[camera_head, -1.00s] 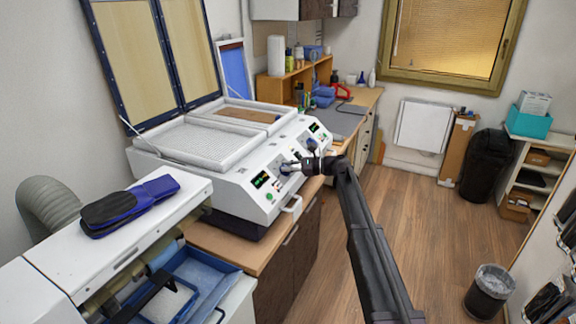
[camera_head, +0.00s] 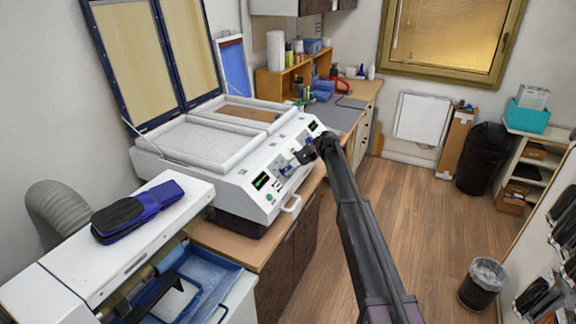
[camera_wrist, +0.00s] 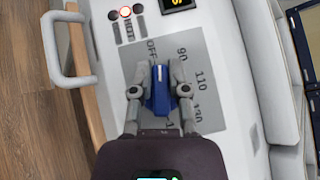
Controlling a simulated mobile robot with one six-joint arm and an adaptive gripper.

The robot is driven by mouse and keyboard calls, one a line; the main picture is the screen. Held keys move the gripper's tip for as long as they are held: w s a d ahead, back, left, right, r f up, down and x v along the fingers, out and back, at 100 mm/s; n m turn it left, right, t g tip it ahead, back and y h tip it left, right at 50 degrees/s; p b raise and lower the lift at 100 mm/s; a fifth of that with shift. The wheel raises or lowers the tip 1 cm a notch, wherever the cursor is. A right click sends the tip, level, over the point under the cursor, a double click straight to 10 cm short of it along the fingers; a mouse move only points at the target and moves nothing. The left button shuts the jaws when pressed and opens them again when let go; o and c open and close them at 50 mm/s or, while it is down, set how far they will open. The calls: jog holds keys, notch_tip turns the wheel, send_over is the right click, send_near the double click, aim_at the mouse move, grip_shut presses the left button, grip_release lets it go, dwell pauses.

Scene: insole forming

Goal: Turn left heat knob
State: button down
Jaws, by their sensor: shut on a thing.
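The blue heat knob (camera_wrist: 159,88) shows in the wrist view on a grey dial plate (camera_wrist: 208,75) marked OFF, 90, 110 and 130. Its white line points toward the top of the picture, roughly between OFF and 90. My gripper (camera_wrist: 158,92) has one finger on each side of the knob and is shut on it. In the head view my gripper (camera_head: 297,160) is at the front panel of the white forming machine (camera_head: 236,172), right of the left display (camera_head: 260,181). The knob is hard to make out there.
A white handle (camera_head: 292,204) sticks out of the machine front below the panel. A lit button (camera_wrist: 125,12) sits near the display in the wrist view. The blue insoles (camera_head: 138,210) lie on the white unit at left.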

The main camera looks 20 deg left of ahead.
jog(key=shift+s+f+n+h, duration=0.1)
jog(key=shift+s+n+h, duration=0.05)
jog(key=shift+n+h, duration=0.35)
jog(key=c, duration=0.8)
grip_release()
jog(key=shift+o, duration=0.9)
jog(key=shift+a, duration=0.1)
